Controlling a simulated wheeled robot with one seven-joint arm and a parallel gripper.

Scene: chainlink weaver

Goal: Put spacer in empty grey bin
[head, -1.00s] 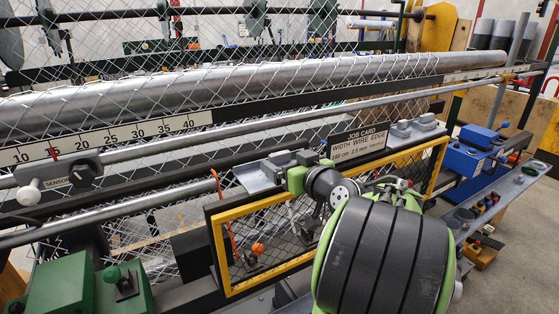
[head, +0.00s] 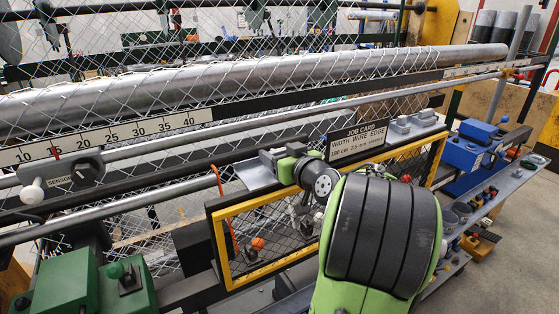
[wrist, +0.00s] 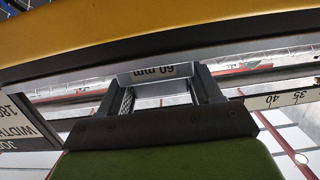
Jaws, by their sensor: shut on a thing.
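My gripper (wrist: 162,80) is shut on a grey spacer (wrist: 160,70) marked "60 mm", which reads upside down in the wrist view. In the head view my gripper (head: 274,156) is at the left end of the yellow-framed guard, just above a grey tray (head: 257,178). The spacer is small there and partly hidden by the gripper.
A job card (head: 356,139) stands behind my wrist. Grey blocks (head: 402,126) sit on another tray to its right. The long metal roller (head: 250,80) with wire mesh runs behind. A blue vice-like machine (head: 475,155) stands at right, and the yellow-framed guard (head: 228,255) is in front.

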